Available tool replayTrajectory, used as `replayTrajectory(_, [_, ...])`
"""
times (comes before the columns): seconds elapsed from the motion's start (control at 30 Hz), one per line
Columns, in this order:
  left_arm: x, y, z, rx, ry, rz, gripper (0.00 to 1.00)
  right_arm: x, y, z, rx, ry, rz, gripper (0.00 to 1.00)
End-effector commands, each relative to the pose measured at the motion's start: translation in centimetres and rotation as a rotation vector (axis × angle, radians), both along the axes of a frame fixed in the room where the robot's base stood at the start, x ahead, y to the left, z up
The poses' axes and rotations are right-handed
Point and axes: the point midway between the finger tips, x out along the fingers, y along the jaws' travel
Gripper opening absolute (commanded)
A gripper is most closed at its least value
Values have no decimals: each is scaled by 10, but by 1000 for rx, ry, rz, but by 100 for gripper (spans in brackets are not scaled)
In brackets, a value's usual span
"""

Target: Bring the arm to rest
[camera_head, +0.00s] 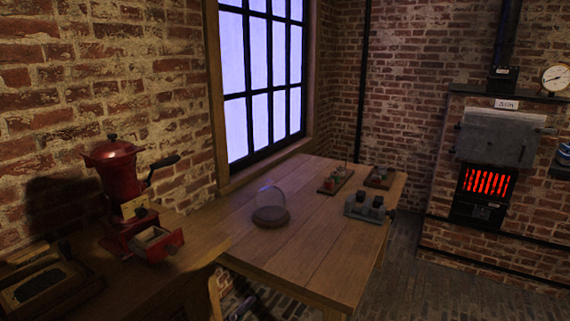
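Neither of my grippers can be made out in the head view. A wooden table (302,264) stands below the window. On it a glass dome on a round dark base (270,216) sits near the left side. A grey block with dark jar-like pieces (369,207) sits at the right edge. Two small wooden boards with parts on them, a left one (334,181) and a right one (379,177), lie toward the far end. A small dark shape at the bottom edge, below the table, is too unclear to name.
A red coffee grinder (118,190) with its drawer open stands on a dark wooden counter (137,291) at left. A wooden box (45,283) lies beside it. A glowing stove (484,184) is set in brickwork at right. Bare tabletop lies in front of the dome.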

Motion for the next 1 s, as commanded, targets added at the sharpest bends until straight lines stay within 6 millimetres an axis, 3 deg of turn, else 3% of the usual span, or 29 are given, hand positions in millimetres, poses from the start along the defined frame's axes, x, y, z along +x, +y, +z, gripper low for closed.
replayTrajectory(0.03, [-5, 18, -33, -33, 117, 50, 66, 0, 0, 0, 0, -1, 0, 44])
replayTrajectory(0.2, [-38, 75, -132, -132, 458, 207, 66, 0, 0, 1, 0, -1, 0, 44])
replayTrajectory(0.3, [-69, 104, -183, -181, 631, 293, 66, 0, 0, 1, 0, -1, 0, 44])
replayTrajectory(0.43, [-110, 134, -231, -230, 805, 386, 66, 0, 0, 1, 0, -1, 0, 44])
replayTrajectory(0.63, [-147, 155, -266, -268, 936, 460, 66, 0, 0, 1, 0, -1, 0, 44])
replayTrajectory(1.0, [-150, 158, -269, -271, 949, 467, 66, 0, 0, 1, 0, -1, 0, 44])
